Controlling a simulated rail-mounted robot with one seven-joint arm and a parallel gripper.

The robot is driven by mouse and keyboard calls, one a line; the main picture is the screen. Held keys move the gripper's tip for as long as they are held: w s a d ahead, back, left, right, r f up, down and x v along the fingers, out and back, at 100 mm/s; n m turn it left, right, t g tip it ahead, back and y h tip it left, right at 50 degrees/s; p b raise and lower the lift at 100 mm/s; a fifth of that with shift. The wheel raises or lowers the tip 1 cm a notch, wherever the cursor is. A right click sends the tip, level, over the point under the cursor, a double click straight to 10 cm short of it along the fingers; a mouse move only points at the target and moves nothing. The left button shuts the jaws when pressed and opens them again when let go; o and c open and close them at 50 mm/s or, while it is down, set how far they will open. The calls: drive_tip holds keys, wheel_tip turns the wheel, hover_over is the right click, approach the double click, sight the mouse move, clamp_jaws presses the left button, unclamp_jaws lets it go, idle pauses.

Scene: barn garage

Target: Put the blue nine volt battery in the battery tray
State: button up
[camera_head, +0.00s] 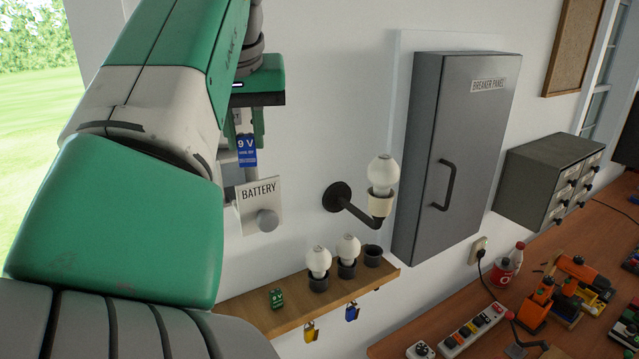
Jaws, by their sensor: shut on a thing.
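The blue nine volt battery (247,151) hangs upright with its "9 V" label facing the camera. My gripper (249,132) is shut on the battery from above, and its green fingers are partly hidden by my arm. A white front panel marked "BATTERY" (264,190), with a round grey knob (267,221), is just below the battery. It appears to be the front of the battery tray. The inside of the tray is hidden, and I cannot tell whether the battery is over it or in front of it.
A wooden shelf (330,305) below holds a green nine volt battery (277,298), two bulbs in holders and an empty holder (373,256). A wall lamp (382,175) and a grey breaker panel (450,150) stand to the right. A cluttered workbench (470,295) is at lower right.

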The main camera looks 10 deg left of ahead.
sight(248, 159)
drive_tip(key=shift+w+a+f, duration=0.1)
drive_tip(key=shift+a+f, duration=0.05)
drive_tip(key=shift+f, duration=0.35)
drive_tip(key=shift+d+f, duration=0.2)
drive_tip(key=shift+f, duration=3.35)
drive_tip(key=shift+f, duration=0.15)
drive_tip(key=o, duration=1)
drive_tip(key=b+v, duration=0.1)
drive_tip(key=v, duration=1.1)
